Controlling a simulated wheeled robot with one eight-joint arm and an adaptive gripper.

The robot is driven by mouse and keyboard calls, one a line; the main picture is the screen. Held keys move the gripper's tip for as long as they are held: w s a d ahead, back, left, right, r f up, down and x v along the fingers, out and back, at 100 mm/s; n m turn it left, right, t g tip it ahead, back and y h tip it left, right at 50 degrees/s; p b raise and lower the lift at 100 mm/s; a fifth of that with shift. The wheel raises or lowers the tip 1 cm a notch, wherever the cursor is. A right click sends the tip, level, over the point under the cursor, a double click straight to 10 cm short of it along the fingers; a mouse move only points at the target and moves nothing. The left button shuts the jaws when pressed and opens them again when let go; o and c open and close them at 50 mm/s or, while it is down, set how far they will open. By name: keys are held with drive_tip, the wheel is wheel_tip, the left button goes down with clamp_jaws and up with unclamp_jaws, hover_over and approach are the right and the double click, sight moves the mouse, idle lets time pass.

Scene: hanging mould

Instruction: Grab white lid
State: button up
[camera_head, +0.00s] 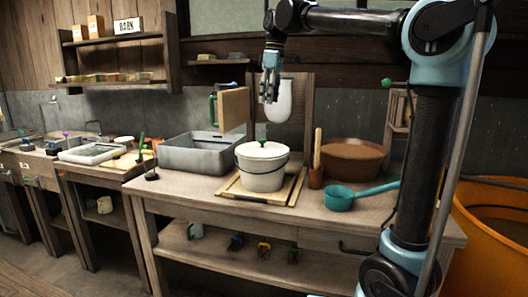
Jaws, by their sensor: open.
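The pot stands on a wooden board (234,187) on the workbench. My gripper (270,98) hangs from my arm above the lid, pointing down, with a clear gap between them. It is open and appears empty. A white hanging shape (281,103) is behind and to the right of my gripper.
A grey metal tub (192,158) stands left of the pot. A brown bowl (350,160) and a teal ladle (343,199) lie to the right, with a wooden-handled tool (317,176) beside the pot. A large orange barrel (497,235) stands at far right. The bench's front strip is mostly clear.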

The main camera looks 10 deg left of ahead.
sight(262, 139)
drive_tip(key=a+f, duration=0.1)
drive_tip(key=f, duration=0.4)
drive_tip(key=a+f, duration=0.1)
drive_tip(key=f, duration=1.1)
drive_tip(key=shift+w+a, duration=0.25)
drive_tip(key=shift+a, duration=0.15)
clamp_jaws()
